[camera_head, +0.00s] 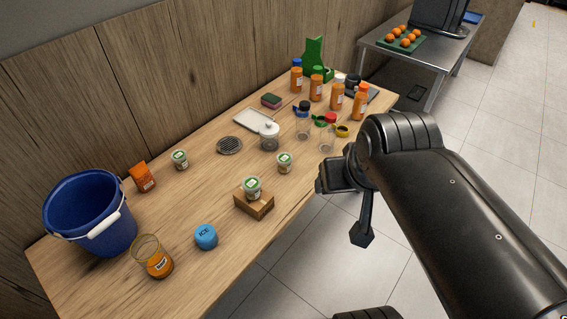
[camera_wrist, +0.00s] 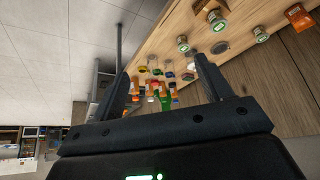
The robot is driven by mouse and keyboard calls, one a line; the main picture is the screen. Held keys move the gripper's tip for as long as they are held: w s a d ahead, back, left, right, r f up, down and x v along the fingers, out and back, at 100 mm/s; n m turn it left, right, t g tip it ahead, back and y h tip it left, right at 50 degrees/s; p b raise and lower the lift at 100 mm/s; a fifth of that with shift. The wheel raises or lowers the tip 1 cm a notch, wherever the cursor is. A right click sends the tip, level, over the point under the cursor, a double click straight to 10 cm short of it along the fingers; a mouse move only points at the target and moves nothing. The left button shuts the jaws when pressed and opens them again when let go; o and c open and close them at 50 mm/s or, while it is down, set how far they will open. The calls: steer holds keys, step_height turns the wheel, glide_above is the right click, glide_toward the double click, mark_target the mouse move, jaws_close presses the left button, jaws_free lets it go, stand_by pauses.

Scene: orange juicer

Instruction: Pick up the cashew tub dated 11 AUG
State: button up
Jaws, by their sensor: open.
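Three small clear tubs with green-and-white labels stand on the wooden table. One tub (camera_head: 252,186) is on a small wooden block (camera_head: 256,206); another tub (camera_head: 285,162) is behind it to the right; the third tub (camera_head: 180,159) is near the wall. The dates are too small to read, so I cannot tell which is 11 AUG. In the wrist view, these tubs show at the upper right: the block's tub (camera_wrist: 217,21), the right tub (camera_wrist: 183,44) and the wall tub (camera_wrist: 260,34). My gripper (camera_wrist: 162,72) is open and empty, off the table's front edge.
A blue bucket (camera_head: 90,215), amber beaker (camera_head: 158,264), blue ICE item (camera_head: 206,237) and orange box (camera_head: 143,177) are at left. A round grate (camera_head: 229,145) and glass jar (camera_head: 270,137) are mid-table. Several orange bottles and a green stand (camera_head: 315,58) crowd the far end.

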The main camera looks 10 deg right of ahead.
steer(key=n+g, duration=0.2)
steer(key=g, duration=0.4)
glide_above(284, 157)
steer(key=f, duration=2.6)
steer(key=shift+s+d, duration=0.1)
steer(key=shift+s, duration=0.25)
steer(key=shift+w+f, duration=0.25)
steer(key=shift+f, duration=1.1)
steer(key=shift+w+f, duration=0.2)
steer(key=shift+f, duration=1.1)
steer(key=shift+c, duration=0.3)
